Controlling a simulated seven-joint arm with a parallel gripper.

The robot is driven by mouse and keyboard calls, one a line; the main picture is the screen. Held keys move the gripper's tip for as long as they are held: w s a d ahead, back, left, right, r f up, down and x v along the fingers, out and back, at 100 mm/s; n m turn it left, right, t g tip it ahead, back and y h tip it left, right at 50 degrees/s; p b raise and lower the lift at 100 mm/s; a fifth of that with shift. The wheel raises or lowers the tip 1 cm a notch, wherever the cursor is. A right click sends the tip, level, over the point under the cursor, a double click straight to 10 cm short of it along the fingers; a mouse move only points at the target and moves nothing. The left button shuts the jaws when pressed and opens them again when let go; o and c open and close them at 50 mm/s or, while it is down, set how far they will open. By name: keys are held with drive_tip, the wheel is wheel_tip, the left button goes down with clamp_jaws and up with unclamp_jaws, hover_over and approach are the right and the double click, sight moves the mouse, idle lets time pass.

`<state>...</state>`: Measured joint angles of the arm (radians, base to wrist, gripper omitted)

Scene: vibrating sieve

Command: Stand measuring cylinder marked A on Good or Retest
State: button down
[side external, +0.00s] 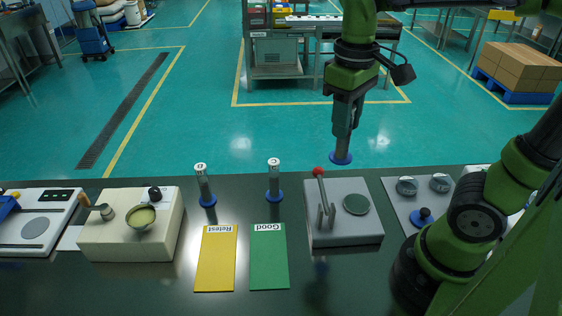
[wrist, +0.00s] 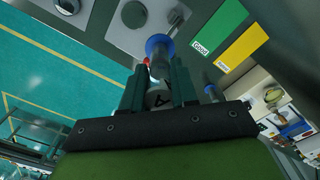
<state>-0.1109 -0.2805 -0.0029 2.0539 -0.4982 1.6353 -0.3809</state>
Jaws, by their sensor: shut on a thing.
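My gripper (side external: 346,112) is shut on the measuring cylinder marked A (side external: 342,144). It holds the cylinder roughly upright in the air above and behind the grey device, blue base (side external: 340,158) down. The green Good mat (side external: 269,262) and yellow Retest mat (side external: 215,265) lie bare on the table. They also show in the wrist view as green (wrist: 222,24) and yellow (wrist: 245,48).
Cylinder C (side external: 274,182) stands behind the Good mat, and another cylinder (side external: 205,187), its mark resembling D, behind Retest. A grey device with a red-knobbed lever (side external: 319,172) is right of the Good mat. A cream block with a bowl (side external: 140,218) stands left of Retest.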

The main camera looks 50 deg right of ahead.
drive_tip(key=a, duration=1.4)
wheel_tip(320, 180, down, 13)
drive_tip(key=shift+w+a+f, duration=1)
drive_tip(key=shift+w+a, duration=0.35)
drive_tip(key=shift+w, duration=1)
drive_tip(key=shift+w+a+f, duration=0.95)
drive_tip(key=shift+w+a, duration=0.4)
drive_tip(key=shift+w, duration=1)
drive_tip(key=shift+w+a+f, duration=1)
drive_tip(key=shift+w+a, duration=0.35)
drive_tip(key=shift+w, duration=1)
drive_tip(key=c, duration=0.9)
unclamp_jaws()
drive_tip(key=shift+f, duration=0.15)
drive_tip(key=shift+o, duration=0.2)
